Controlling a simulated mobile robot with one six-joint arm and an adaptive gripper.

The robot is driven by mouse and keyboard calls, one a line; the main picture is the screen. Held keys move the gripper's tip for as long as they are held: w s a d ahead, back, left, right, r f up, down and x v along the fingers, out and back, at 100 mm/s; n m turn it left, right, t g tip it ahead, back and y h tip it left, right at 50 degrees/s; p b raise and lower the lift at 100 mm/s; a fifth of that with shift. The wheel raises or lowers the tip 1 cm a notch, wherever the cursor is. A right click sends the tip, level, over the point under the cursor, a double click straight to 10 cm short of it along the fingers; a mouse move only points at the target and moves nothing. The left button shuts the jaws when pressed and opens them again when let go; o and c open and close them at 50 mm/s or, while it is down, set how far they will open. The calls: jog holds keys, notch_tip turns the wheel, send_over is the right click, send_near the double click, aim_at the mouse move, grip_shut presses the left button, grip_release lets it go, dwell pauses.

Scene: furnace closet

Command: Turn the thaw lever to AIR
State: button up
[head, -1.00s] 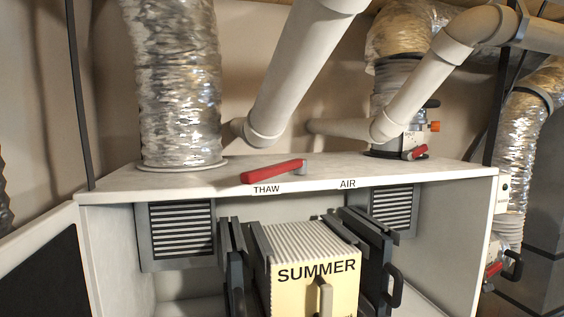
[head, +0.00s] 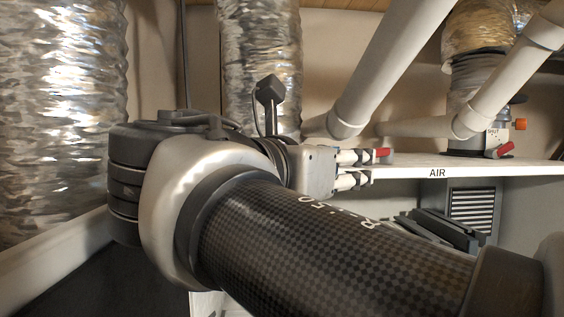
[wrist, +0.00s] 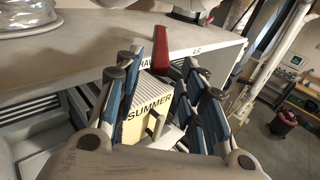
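The red thaw lever (wrist: 176,52) stands out from the top edge of the white cabinet in the wrist view, its handle pointing toward my wrist. In the head view only a short red part of the lever (head: 383,153) shows beyond my fingers. The AIR label (head: 437,173) is to its right; the THAW label (wrist: 150,61) is partly hidden in the wrist view. My gripper (wrist: 176,55) is open, with a finger on each side of the lever in the picture. In the head view my gripper (head: 370,167) is at the shelf edge. I cannot tell whether the fingers touch the lever.
A SUMMER box (wrist: 150,110) sits in the cabinet below. Foil ducts (head: 258,60) and a white pipe (head: 385,70) rise behind the cabinet top (head: 480,169). A second, smaller red lever (head: 505,149) is on the right duct collar.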

jog(key=w+d, duration=0.1)
jog(key=w+d+r+p, duration=0.1)
jog(key=w+d, duration=0.3)
jog(key=shift+w+r, duration=0.2)
jog(key=shift+r, duration=0.2)
jog(key=shift+c, duration=0.2)
grip_shut()
dwell(0.5)
